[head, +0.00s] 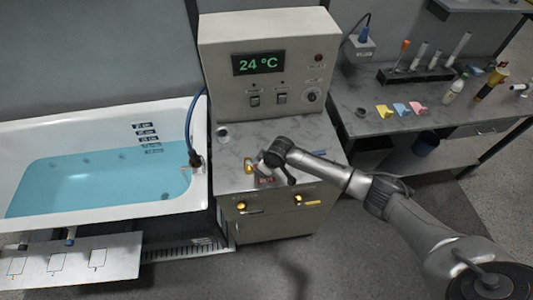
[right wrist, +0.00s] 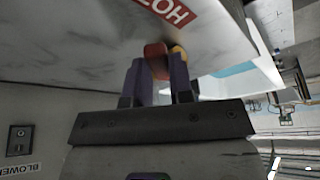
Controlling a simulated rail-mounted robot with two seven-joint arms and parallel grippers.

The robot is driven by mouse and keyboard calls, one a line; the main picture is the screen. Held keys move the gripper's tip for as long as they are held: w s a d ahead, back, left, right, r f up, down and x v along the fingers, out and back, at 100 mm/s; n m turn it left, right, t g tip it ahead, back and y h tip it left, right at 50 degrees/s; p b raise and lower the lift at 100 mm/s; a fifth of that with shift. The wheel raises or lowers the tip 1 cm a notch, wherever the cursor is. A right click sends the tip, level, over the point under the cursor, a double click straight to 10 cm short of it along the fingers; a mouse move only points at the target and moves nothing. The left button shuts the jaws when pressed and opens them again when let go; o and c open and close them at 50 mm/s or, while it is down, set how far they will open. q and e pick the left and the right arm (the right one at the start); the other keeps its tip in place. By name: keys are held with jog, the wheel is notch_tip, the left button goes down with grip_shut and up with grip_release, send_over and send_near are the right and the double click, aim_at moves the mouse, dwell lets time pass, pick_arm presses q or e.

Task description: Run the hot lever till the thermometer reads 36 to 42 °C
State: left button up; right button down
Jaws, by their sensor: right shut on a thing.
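The thermometer display (head: 259,64) on the grey console reads 24 °C in green. My right gripper (head: 262,164) is over the counter just behind that label. In the right wrist view its two dark fingers (right wrist: 160,78) are shut on the red hot lever (right wrist: 155,52), with a yellow-orange part beside it. The head view largely hides the lever behind the gripper. My left gripper is not in view.
The white bathtub (head: 202,188) with blue water (head: 95,180) stands left of the console. A blue hose (head: 190,125) runs down to its rim. Brass knobs (head: 299,199) sit on the counter's front. A side bench (head: 430,118) with tubes and bottles is at the right.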

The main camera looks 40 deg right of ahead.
jog(key=a+m+p, duration=0.1)
jog(key=m+p, duration=0.1)
jog(key=a+m+h+p, duration=0.1)
jog(key=p, duration=0.1)
jog(key=a+m+h+p, duration=0.1)
jog(key=m+p, duration=0.1)
jog(key=shift+s+a+r+m+p, duration=0.25)
jog(key=shift+s+a+m+p, duration=0.05)
jog(key=shift+p, duration=0.1)
jog(key=shift+a+m+p, duration=0.25)
jog(key=shift+m+p, duration=0.05)
jog(key=shift+m, duration=0.1)
jog(key=shift+w+a+f+m+h+p, duration=0.1)
jog(key=shift+a+m+h+p, duration=0.2)
jog(key=shift+m, duration=0.2)
jog(key=shift+w+a+f+m+h+p, duration=0.15)
jog(key=shift+a+m+h, duration=0.15)
jog(key=shift+m, duration=0.2)
jog(key=shift+w+a+m+h, duration=0.2)
jog(key=shift+a+m+h, duration=0.15)
jog(key=shift+m, duration=0.55)
jog(key=c, duration=1)
grip_release()
